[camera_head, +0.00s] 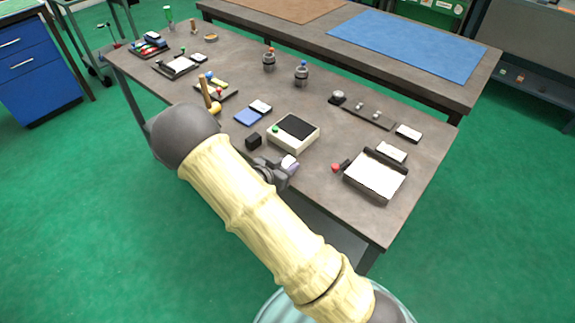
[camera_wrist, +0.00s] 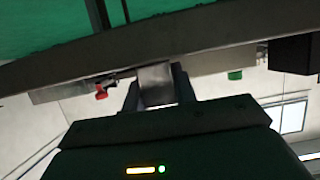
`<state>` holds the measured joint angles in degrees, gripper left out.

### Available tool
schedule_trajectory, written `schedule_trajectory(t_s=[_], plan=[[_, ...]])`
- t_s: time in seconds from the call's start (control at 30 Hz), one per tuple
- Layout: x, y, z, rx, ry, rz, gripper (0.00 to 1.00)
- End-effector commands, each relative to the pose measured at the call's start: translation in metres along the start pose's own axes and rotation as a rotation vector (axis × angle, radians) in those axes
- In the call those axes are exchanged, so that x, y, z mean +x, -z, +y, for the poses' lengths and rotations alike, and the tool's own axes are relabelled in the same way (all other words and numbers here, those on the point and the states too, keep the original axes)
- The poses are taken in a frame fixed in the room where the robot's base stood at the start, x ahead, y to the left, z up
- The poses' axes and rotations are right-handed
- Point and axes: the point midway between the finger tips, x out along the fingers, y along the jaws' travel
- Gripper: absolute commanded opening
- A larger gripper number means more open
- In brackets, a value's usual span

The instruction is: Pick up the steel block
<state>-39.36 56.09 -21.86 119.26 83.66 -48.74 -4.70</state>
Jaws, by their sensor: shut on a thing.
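The steel block (camera_wrist: 155,84) is a plain grey piece between the two dark fingers of my gripper (camera_wrist: 157,78) in the wrist view. The gripper is shut on it, with a finger touching each side. In the head view my gripper (camera_head: 280,170) is at the near edge of the workbench, partly hidden by my arm. A small pale lavender piece (camera_head: 289,162) shows at its tip there; I cannot tell for sure that it is the block. Whether the block touches the bench cannot be told.
A cream box with a dark top (camera_head: 293,131) and a small black cube (camera_head: 253,141) stand close behind my gripper. A black tray with a white sheet (camera_head: 375,176) lies to the right, with a red knob (camera_head: 336,168) beside it. Several small fixtures stand farther back.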

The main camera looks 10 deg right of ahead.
Motion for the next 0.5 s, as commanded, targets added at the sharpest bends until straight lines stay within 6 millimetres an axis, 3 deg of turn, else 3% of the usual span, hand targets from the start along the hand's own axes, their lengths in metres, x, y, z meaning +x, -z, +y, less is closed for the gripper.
schedule_trajectory(t_s=[0.17,0.5], plan=[[-0.006,0.016,0.000,0.004,0.001,0.002,0.00],[-0.029,0.071,0.000,0.006,0.001,0.001,0.00]])
